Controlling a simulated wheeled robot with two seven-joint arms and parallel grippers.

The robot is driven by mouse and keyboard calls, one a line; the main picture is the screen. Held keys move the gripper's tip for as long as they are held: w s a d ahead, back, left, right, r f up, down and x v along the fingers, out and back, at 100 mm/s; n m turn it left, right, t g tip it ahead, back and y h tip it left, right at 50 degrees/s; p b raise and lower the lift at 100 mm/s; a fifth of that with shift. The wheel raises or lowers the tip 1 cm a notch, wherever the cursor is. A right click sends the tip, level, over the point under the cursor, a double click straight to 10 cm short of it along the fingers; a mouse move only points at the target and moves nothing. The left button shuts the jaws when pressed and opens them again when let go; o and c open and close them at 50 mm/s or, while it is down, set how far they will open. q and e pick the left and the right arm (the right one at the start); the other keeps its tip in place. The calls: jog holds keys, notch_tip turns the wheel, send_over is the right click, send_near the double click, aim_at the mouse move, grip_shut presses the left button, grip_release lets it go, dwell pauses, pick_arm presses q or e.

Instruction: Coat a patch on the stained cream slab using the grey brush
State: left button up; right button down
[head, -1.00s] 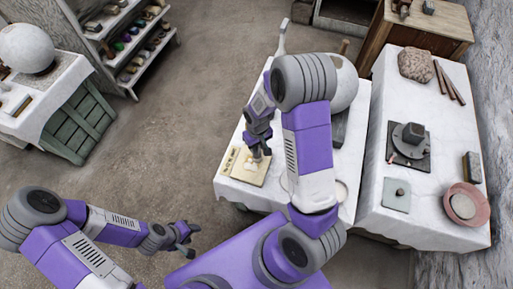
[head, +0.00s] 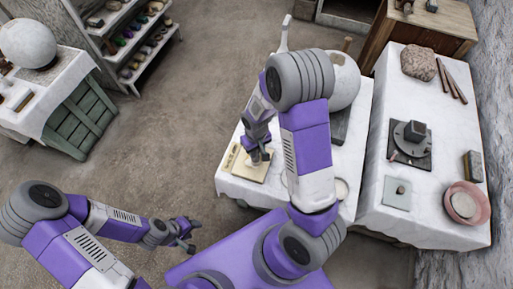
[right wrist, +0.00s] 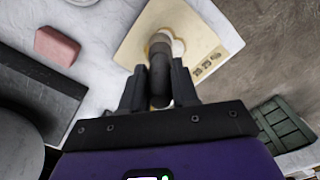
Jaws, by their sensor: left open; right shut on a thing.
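The cream slab (head: 240,165) lies on the white-covered table in the head view. In the right wrist view the slab (right wrist: 208,32) shows a row of dark marks and a brownish stain around the brush tip. My right gripper (head: 259,148) is over the slab, shut on the grey brush (right wrist: 160,75). The pale bristle end points down at the slab and seems to touch it, though exact contact cannot be told. The gripper partly hides the slab in the head view. My left gripper (head: 188,235) is open and empty, over the floor left of the table.
A pink block (right wrist: 57,46) lies near the slab. A large plaster sphere (head: 346,80) stands behind my right arm. The right-hand table holds a dark turntable (head: 409,145) and a pink bowl (head: 466,203).

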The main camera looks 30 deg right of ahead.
jog(key=shift+d, duration=0.1)
jog(key=shift+w+d, duration=0.95)
jog(key=shift+d, duration=0.1)
jog(key=shift+a+r, duration=0.1)
jog(key=shift+s+a+r+p, duration=0.5)
jog(key=shift+r+p, duration=0.2)
jog(key=shift+w+f, duration=0.1)
jog(key=shift+w+a+f, duration=0.1)
jog(key=shift+w+a, duration=0.7)
jog(key=shift+w, duration=0.1)
